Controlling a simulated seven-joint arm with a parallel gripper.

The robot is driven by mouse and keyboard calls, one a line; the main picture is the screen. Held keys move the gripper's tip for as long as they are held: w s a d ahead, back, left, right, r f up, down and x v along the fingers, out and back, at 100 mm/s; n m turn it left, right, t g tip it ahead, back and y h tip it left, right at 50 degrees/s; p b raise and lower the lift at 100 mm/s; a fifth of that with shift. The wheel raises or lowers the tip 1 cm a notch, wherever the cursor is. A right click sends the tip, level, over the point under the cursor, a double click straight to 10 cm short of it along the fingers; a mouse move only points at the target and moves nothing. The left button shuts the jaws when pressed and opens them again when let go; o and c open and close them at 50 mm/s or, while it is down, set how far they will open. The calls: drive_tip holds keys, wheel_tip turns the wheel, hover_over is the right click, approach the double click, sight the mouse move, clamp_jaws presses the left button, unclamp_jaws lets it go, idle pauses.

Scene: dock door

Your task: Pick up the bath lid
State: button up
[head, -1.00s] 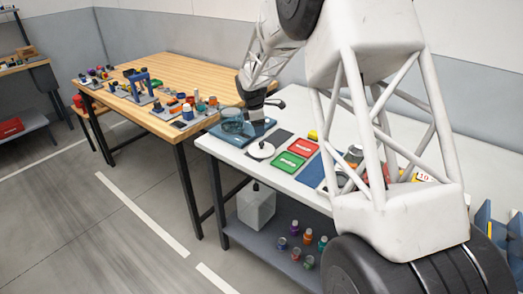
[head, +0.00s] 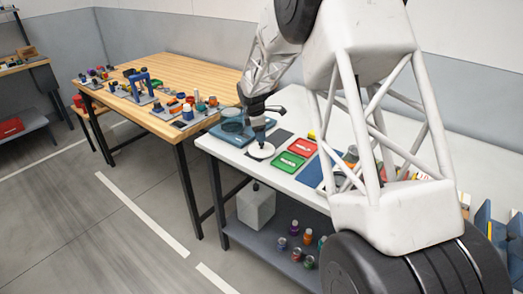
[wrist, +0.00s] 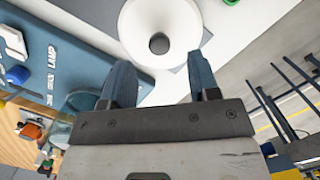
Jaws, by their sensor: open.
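The bath lid (head: 261,152) is a white round disc lying flat on the white table near its front left corner. In the wrist view the lid (wrist: 138,28) shows at the top with a dark grey knob (wrist: 159,43) in its middle. My gripper (head: 259,138) is over the lid in the head view, partly covering it and hiding the knob. In the wrist view my gripper (wrist: 160,76) has its two blue fingers apart, with nothing between them, and the knob lies just beyond the tips. The glass bath (head: 232,125) stands on a blue base behind the lid.
A green tray (head: 288,161) and a red tray (head: 303,147) lie right of the lid. A wooden table (head: 165,68) with many small parts adjoins at the left. A lower shelf (head: 265,239) holds a white box (head: 256,207) and several cans.

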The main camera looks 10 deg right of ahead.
sight(261, 147)
drive_tip(key=shift+f, duration=0.1)
drive_tip(key=shift+d+f, duration=0.2)
drive_tip(key=shift+f, duration=1.05)
drive_tip(key=shift+d+f, duration=0.2)
drive_tip(key=shift+f, duration=1.05)
drive_tip(key=shift+c, duration=0.5)
drive_tip(key=c, duration=0.9)
